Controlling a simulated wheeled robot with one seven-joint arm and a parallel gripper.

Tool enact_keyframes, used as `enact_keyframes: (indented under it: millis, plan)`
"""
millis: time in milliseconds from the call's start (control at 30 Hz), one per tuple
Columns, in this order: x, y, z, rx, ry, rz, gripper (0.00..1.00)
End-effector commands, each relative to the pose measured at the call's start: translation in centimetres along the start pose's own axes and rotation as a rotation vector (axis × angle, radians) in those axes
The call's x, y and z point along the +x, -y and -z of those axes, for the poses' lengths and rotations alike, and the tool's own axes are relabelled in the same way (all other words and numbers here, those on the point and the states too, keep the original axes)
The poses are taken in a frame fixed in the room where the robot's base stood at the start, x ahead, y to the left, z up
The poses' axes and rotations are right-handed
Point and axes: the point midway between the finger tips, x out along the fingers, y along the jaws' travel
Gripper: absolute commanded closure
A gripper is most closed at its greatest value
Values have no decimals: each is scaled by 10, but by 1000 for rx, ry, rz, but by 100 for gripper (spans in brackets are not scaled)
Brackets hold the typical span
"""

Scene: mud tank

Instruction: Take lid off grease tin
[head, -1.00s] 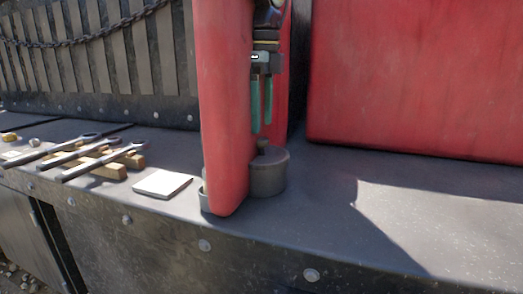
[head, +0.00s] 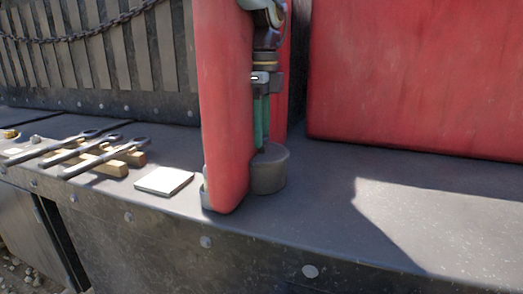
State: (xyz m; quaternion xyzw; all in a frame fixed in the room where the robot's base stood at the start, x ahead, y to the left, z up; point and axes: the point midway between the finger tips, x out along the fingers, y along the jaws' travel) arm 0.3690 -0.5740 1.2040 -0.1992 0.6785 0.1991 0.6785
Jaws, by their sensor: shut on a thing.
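The grease tin (head: 269,180) is a short, round, dark grey tin standing on the grey ledge, partly hidden behind a red upright block. Its flat grey lid (head: 276,154) sits on top and looks level. My gripper (head: 261,146) points straight down from above, with its green fingers shut on the small knob at the middle of the lid. The fingertips hide the knob, and the red block covers part of the gripper's left side.
The red block (head: 224,120) stands close at the tin's left. A larger red panel (head: 415,80) rises at the back right. A white pad (head: 164,181) and several wrenches (head: 90,155) on wooden strips lie left. The ledge (head: 330,210) is clear right of the tin.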

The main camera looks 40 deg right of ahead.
Motion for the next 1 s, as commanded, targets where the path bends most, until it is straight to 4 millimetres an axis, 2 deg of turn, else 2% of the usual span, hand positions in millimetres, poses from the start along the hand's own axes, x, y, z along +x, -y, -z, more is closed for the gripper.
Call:
enact_keyframes:
  millis: [33, 233, 633, 767, 1000]
  plan:
    - [0, 0, 0, 0, 0, 0, 79]
    - [0, 0, 0, 0, 0, 0, 100]
    - [-4, 0, 0, 0, 0, 1, 100]
    - [-20, 1, 0, 0, -1, 4, 100]
    - [-68, 1, 0, 0, -1, 5, 100]
